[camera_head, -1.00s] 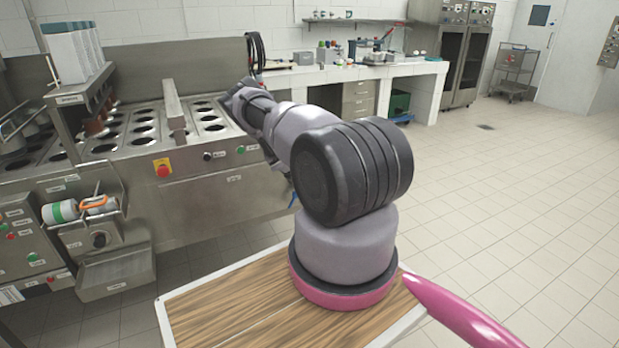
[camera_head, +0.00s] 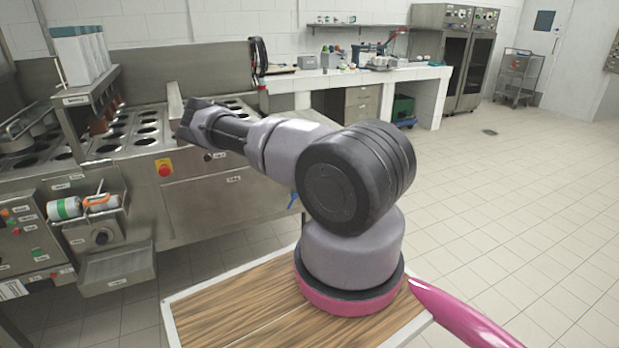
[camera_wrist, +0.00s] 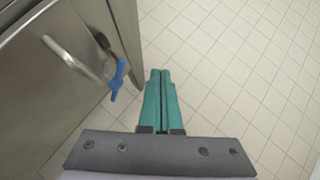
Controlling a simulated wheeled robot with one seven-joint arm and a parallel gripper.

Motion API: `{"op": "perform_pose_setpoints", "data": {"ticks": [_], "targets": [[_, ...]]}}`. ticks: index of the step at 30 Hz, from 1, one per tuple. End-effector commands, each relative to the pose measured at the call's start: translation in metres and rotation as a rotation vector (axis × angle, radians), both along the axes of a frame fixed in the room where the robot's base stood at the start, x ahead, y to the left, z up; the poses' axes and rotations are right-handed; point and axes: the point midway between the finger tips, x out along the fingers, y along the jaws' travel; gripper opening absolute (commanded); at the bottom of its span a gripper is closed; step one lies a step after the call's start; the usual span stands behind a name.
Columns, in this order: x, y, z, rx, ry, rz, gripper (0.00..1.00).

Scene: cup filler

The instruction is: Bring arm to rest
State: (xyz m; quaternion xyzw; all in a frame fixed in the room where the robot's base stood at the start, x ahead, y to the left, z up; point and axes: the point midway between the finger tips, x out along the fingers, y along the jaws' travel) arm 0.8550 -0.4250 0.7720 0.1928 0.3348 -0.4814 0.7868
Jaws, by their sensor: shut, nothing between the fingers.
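My gripper (camera_wrist: 160,78) shows in the wrist view with its two green fingers closed together and nothing between them. It points down over bare floor tiles, to the right of the metal front of the machine. In the head view my arm (camera_head: 290,148) reaches to the left from its pink-ringed base, in front of the filling machine. The gripper's fingers are hidden in the head view.
The filling machine (camera_head: 226,190) with its round cup holes stands at the left. A blue valve handle (camera_wrist: 118,80) sticks out beside the machine's metal panel. A white counter (camera_head: 345,78) stands at the back. The tiled floor (camera_head: 510,200) on the right is clear.

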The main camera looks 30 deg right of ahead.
Motion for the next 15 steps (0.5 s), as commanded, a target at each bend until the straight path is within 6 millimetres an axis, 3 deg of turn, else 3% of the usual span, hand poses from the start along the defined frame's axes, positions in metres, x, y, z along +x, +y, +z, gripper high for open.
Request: {"op": "perform_pose_setpoints", "data": {"ticks": [6, 15], "targets": [[-0.016, 0.002, 0.016, -0.001, 0.000, -0.001, 0.00], [-0.016, 0.003, 0.025, 0.010, -0.027, -0.023, 0.00]]}}
